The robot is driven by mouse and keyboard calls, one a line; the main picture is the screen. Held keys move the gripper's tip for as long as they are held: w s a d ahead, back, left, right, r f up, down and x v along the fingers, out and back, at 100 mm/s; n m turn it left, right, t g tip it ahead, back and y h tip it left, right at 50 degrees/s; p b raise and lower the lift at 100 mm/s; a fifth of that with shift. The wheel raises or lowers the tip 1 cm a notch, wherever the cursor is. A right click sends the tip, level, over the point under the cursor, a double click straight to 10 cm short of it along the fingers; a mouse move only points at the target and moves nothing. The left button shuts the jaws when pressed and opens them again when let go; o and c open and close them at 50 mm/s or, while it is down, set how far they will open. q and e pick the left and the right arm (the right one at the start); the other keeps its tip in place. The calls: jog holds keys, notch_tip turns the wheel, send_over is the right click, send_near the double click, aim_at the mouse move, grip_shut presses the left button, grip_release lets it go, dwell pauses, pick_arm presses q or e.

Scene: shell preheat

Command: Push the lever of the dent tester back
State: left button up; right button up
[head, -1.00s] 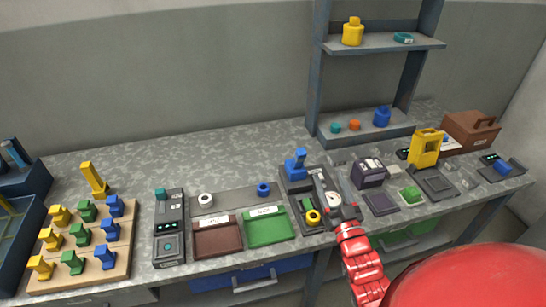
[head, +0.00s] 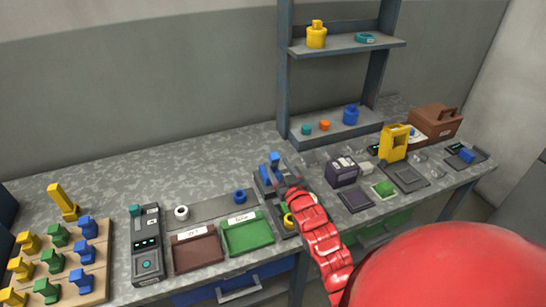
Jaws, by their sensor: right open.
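What looks like the dent tester (head: 263,182) is the dark device with an upright blue part (head: 275,165), at the middle of the bench. A yellow ring (head: 287,221) shows at its front, partly covered. My right gripper (head: 287,191) is open over the device, with its red arm coming in from the lower right. The gripper hides the dial and much of the front of the device. The lever cannot be made out clearly, nor whether the fingers touch it. My left gripper is not in view.
A green tray (head: 247,235) and a brown tray (head: 197,250) lie just left of the device. A purple box (head: 342,173) and a yellow stand (head: 394,143) are to its right. A shelf rack (head: 284,75) rises behind.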

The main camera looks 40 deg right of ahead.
aim_at(275, 163)
jog(key=shift+x, duration=2.15)
jog(key=shift+a, duration=0.1)
grip_shut()
